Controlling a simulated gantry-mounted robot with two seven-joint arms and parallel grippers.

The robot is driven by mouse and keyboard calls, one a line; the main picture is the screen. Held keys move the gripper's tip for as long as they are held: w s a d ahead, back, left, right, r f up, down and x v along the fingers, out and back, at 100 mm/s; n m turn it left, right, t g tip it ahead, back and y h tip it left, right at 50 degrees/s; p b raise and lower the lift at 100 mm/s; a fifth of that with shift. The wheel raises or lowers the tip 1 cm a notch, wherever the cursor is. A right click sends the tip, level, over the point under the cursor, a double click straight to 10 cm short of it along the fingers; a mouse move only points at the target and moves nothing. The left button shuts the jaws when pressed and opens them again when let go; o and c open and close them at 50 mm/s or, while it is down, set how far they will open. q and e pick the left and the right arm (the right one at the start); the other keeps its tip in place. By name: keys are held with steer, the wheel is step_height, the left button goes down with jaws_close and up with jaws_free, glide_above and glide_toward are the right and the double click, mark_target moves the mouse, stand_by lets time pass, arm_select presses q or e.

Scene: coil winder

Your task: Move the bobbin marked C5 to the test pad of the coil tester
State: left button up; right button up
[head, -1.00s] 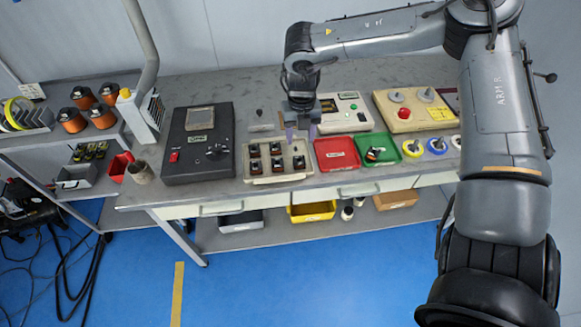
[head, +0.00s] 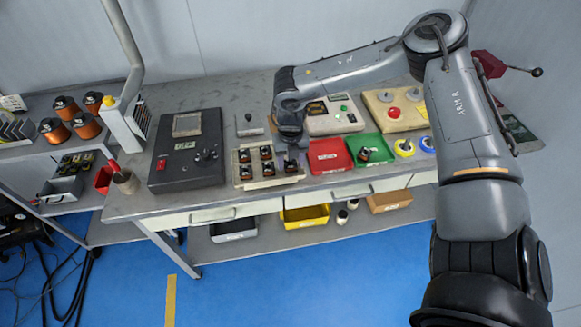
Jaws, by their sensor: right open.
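Several dark bobbins with copper windings and pale top labels stand in a beige tray (head: 257,184) on the bench. The labels are too small to read, so I cannot tell which bobbin is C5. My right gripper (head: 291,156) is open, pointing down at the tray's back right corner, and hides part of that corner. A black instrument with a screen (head: 187,173) stands left of the tray. A white instrument with a green button (head: 345,121) stands behind the red tray. I cannot tell which is the coil tester. My left gripper is out of view.
A red tray (head: 322,165) and a green tray (head: 381,141) holding a bobbin (head: 364,154) lie right of the beige tray. A beige box with a red button (head: 393,113) stands behind. Large copper spools (head: 54,131) stand at left.

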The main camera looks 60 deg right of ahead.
steer(key=shift+f, duration=0.15)
steer(key=c, duration=0.8)
steer(key=shift+r, duration=0.55)
step_height(320, 180, up, 4)
steer(key=shift+f+p, duration=0.2)
steer(key=shift+p, duration=0.45)
steer(key=shift+s+d+r+p, duration=0.5)
steer(key=shift+s+r+p, duration=0.55)
steer(key=shift+s, duration=0.8)
steer(key=shift+s+d+r+p, duration=0.55)
steer(key=shift+s+r+p, duration=0.45)
steer(key=shift+s, duration=0.85)
steer(key=shift+s+d+r+p, duration=0.5)
steer(key=shift+s+r+p, duration=0.55)
steer(key=shift+s, duration=0.8)
